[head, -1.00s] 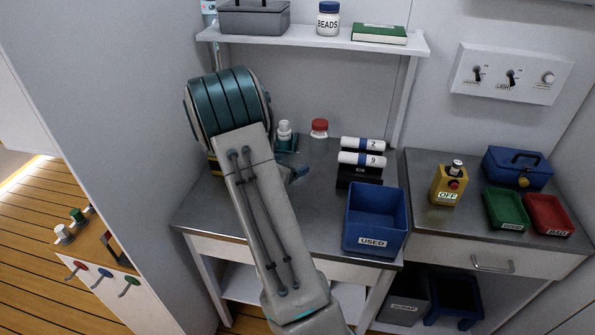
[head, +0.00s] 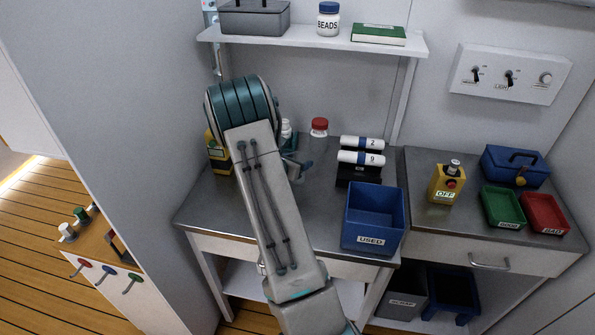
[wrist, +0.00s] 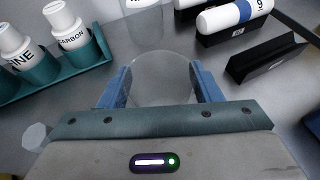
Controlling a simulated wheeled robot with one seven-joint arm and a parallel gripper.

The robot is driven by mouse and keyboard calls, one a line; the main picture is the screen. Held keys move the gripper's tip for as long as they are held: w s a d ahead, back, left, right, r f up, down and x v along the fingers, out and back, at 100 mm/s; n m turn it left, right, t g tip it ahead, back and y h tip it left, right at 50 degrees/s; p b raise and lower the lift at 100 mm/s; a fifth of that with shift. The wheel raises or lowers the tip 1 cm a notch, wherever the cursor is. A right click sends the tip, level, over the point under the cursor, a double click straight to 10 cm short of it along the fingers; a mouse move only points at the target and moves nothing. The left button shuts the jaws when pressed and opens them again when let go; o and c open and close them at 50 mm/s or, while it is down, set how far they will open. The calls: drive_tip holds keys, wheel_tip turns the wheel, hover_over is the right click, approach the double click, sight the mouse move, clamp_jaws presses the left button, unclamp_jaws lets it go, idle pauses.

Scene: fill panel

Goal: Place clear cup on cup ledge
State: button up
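The clear cup (wrist: 160,75) is between the two blue fingers of my gripper (wrist: 163,88) in the wrist view. Both fingers appear to touch its sides, so the gripper looks shut on it. I cannot tell whether the cup is clear of the steel bench. In the head view, my arm hides the cup and most of the gripper; a bit of blue-grey finger (head: 298,168) shows right of the forearm. I cannot make out the cup ledge in either view. A yellow and black object (head: 216,152) stands at the bench's left, partly behind my arm.
A teal rack (wrist: 75,68) with white bottles, one marked CARBON (wrist: 68,27), is close left of the gripper. A red-lidded jar (head: 319,127), black holders with numbered white cylinders (head: 361,158) and a blue USED bin (head: 374,217) are to the right. A shelf (head: 310,37) overhangs the back.

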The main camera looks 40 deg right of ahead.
drive_tip(key=c, duration=0.3)
drive_tip(key=shift+r, duration=0.1)
